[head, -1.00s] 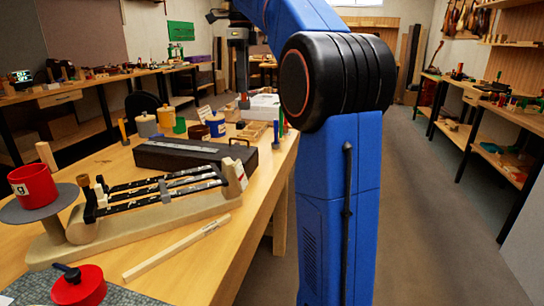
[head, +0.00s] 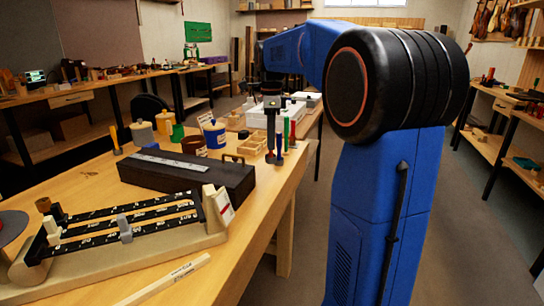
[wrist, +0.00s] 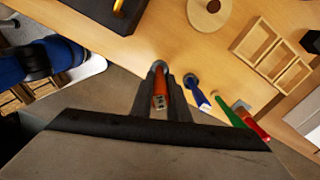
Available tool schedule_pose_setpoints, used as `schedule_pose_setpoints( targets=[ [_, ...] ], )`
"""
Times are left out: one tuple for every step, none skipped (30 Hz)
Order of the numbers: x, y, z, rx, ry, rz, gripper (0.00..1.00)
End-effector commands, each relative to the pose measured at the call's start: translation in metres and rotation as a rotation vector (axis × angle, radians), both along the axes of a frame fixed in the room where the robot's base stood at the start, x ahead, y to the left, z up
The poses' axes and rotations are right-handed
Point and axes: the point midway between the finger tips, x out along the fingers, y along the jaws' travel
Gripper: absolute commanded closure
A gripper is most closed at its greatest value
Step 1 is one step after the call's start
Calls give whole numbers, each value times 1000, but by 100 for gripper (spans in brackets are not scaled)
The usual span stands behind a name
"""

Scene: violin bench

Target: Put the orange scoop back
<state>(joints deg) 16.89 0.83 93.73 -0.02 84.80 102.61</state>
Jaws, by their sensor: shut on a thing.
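My gripper (wrist: 161,72) is shut on the orange scoop (wrist: 160,92), whose orange-red handle shows between the two dark fingers in the wrist view. In the head view my gripper (head: 271,152) points down near the right edge of the bench. The scoop's lower end is small there and hard to make out. A blue tool (wrist: 197,91), a green tool (wrist: 229,111) and a red tool (wrist: 251,122) stand in a row just right of my gripper in the wrist view. Whether the scoop touches the bench I cannot tell.
A wooden divided tray (wrist: 263,43) lies beside the tools. A dark case (head: 170,172) and a beam balance (head: 128,232) stand nearer on the bench. Several jars, one blue (head: 214,136), stand behind the case. The floor right of the bench is open.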

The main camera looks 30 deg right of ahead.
Motion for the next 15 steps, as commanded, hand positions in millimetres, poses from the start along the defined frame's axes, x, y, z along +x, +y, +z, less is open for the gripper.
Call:
schedule_pose_setpoints(
  targets=[
    [0,0,-4,0,-1,0,100],
    [0,0,-6,0,-1,0,100],
    [0,0,-8,0,0,0,100],
    [0,0,-9,0,0,0,100],
    [0,0,-11,0,0,0,100],
    [0,0,-13,0,0,0,100],
    [0,0,-16,0,0,-1,100],
    [0,0,-19,0,0,-1,100],
    [0,0,-24,1,1,-1,100],
    [0,0,-29,1,2,-1,100],
    [0,0,-33,1,2,-1,100],
    [0,0,-39,1,1,-1,100],
    [0,0,-43,1,2,-1,100],
    [0,0,-46,1,1,-1,100],
    [0,0,-48,0,0,-1,100]
  ],
)
